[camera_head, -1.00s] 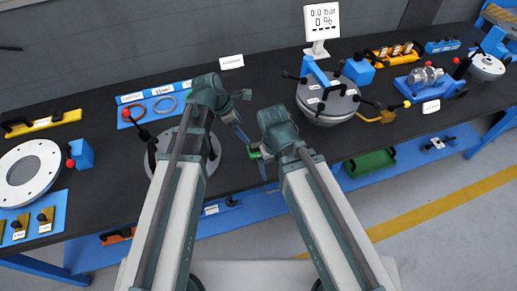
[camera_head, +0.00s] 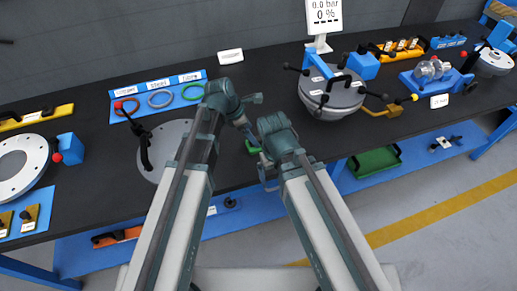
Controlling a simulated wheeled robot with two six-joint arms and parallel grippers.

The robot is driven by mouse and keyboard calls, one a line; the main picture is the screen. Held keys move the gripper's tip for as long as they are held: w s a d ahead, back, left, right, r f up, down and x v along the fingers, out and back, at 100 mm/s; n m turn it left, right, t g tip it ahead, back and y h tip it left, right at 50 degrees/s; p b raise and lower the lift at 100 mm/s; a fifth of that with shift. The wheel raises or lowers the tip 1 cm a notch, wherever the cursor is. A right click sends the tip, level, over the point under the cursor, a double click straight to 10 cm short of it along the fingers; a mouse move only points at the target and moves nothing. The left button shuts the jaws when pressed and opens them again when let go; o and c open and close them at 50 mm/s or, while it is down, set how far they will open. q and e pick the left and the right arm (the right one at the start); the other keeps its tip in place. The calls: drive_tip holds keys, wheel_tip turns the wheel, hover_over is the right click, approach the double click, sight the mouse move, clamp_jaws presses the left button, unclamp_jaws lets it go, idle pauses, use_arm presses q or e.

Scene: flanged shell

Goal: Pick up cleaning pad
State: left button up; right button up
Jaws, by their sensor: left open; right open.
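A small green and blue piece, likely the cleaning pad (camera_head: 253,149), shows on the dark bench near its front edge, between my two grippers. It is mostly hidden by them, so its shape is unclear. My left gripper (camera_head: 251,138) is open and points down at the back left of the pad, very close to it; I cannot tell whether it touches. My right gripper (camera_head: 268,178) is open, lower and just in front of the pad, at the bench's front edge. Neither gripper visibly holds anything.
A grey round vessel with handles (camera_head: 331,98) stands to the right. A grey disc with a black lever (camera_head: 165,140) lies left, partly behind my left arm. A blue ring tray (camera_head: 128,92) is behind it. A green bin (camera_head: 374,162) sits on the lower shelf.

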sight(257, 138)
use_arm(q)
drive_tip(key=shift+f, duration=0.15)
drive_tip(key=shift+d+f, duration=0.1)
drive_tip(key=b+x, duration=0.4)
drive_tip(key=x, duration=0.1)
drive_tip(key=shift+s+d+b, duration=0.1)
drive_tip(key=shift+d+b, duration=0.05)
drive_tip(key=shift+b, duration=0.2)
drive_tip(key=shift+c, duration=0.2)
drive_tip(key=c, duration=1.5)
drive_tip(key=shift+r, duration=0.25)
